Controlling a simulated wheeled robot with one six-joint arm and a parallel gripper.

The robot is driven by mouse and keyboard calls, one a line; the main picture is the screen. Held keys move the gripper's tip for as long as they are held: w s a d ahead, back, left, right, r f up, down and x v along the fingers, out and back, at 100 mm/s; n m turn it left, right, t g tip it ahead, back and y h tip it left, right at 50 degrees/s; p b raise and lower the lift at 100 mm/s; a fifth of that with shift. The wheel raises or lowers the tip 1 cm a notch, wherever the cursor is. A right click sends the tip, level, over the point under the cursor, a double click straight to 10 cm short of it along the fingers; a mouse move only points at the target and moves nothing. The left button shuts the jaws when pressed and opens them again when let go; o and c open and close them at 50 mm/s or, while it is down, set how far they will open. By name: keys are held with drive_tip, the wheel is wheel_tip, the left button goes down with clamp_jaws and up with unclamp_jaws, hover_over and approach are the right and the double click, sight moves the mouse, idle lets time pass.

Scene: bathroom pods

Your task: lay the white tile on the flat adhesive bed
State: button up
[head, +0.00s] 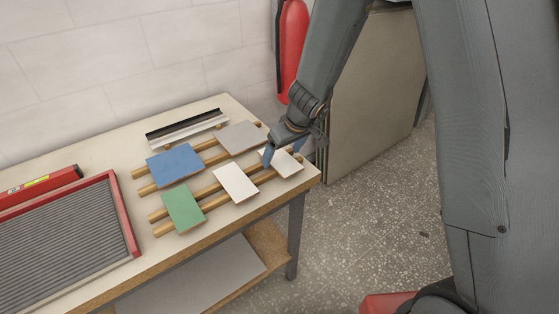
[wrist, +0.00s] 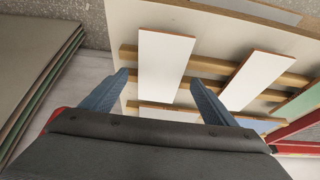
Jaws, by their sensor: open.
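A white tile (head: 236,182) lies on wooden battens on the table. A similar pale tile (head: 281,162) lies to its right, near the table's right end. My gripper (head: 268,155) is beside that right-hand pale tile, partly hiding it. In the wrist view my open fingers (wrist: 160,76) stand either side of the right-hand pale tile (wrist: 165,65), with gaps on both sides. The other white tile (wrist: 255,80) lies outside the fingers to the right. A grey ribbed bed (head: 65,240) in a red frame lies at the left; it looks like the adhesive bed.
Blue (head: 175,165), green (head: 184,209) and grey (head: 238,137) tiles share the battens. A metal channel piece (head: 187,129) lies behind them and a red level (head: 40,185) behind the bed. Leaning boards (head: 370,95) and a red extinguisher (head: 292,50) stand beyond the table.

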drive_tip(key=shift+w+f, duration=0.15)
drive_tip(key=shift+f, duration=0.3)
drive_tip(key=c, duration=1.2)
drive_tip(key=shift+r, duration=0.1)
drive_tip(key=shift+c, duration=0.2)
